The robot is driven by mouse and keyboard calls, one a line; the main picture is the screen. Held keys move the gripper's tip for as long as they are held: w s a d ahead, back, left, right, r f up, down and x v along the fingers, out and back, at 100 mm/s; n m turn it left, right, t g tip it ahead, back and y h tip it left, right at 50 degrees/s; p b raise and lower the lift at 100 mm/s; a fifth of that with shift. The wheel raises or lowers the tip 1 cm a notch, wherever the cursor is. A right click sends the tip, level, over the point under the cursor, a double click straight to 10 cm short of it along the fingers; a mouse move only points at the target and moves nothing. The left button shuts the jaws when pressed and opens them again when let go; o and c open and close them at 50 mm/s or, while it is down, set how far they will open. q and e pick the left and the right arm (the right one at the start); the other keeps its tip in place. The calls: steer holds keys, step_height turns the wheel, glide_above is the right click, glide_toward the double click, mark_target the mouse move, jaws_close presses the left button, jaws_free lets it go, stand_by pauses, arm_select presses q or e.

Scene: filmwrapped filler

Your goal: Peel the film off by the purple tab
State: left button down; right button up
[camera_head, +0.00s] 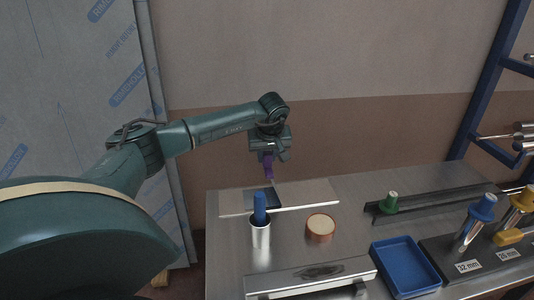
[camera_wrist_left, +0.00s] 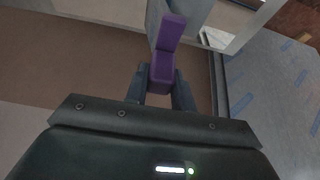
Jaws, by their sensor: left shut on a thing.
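My left gripper (camera_head: 268,160) is above the back left part of the metal table, pointing down. It is shut on the purple tab (camera_head: 268,172). In the left wrist view the purple tab (camera_wrist_left: 168,38) sticks out from between the fingers (camera_wrist_left: 161,88). A dark panel (camera_head: 244,200) lies on a pale flat board (camera_head: 305,194) below the gripper; a blue-handled thing in a cup partly hides it. In the wrist view a grey sheet-like surface (camera_wrist_left: 193,12) shows behind the tab; I cannot tell if it is film. My right gripper is not in view.
A metal cup (camera_head: 260,238) with a blue-handled thing (camera_head: 259,208) stands in front of the board, next to a round brown container (camera_head: 320,226). A blue tray (camera_head: 405,266), a dark rail with a green knob (camera_head: 390,201) and a labelled holder (camera_head: 480,258) are at right.

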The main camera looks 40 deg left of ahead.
arm_select(q)
steer(key=shift+s+a+r, duration=0.1)
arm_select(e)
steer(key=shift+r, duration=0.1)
